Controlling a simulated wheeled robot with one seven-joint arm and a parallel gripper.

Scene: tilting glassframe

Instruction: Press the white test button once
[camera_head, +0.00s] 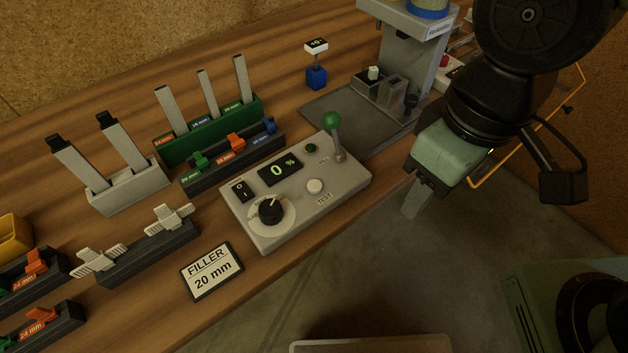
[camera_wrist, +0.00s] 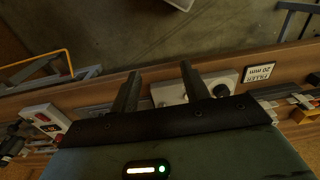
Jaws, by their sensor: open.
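The white test button (camera_head: 315,186) is a small round knob above the word TEST on a grey control box (camera_head: 262,239). The box lies on the wooden bench and also carries a green-knobbed lever (camera_head: 332,121), a black dial (camera_head: 271,209) and a display reading 0 %. My gripper (camera_head: 413,204) is right of the box, beyond the bench's front edge, apart from the button. In the wrist view its two fingers (camera_wrist: 159,84) stand apart with nothing between them. The control box (camera_wrist: 215,80) shows partly behind the fingers there; I cannot make out the button in that view.
A FILLER 20 mm sign (camera_head: 212,271) lies in front of the box. Racks with coloured clips and upright strips, including a green rack (camera_head: 210,132), stand left and behind. A grey column machine (camera_head: 412,45) is behind right. Open floor (camera_head: 420,270) lies below the bench edge.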

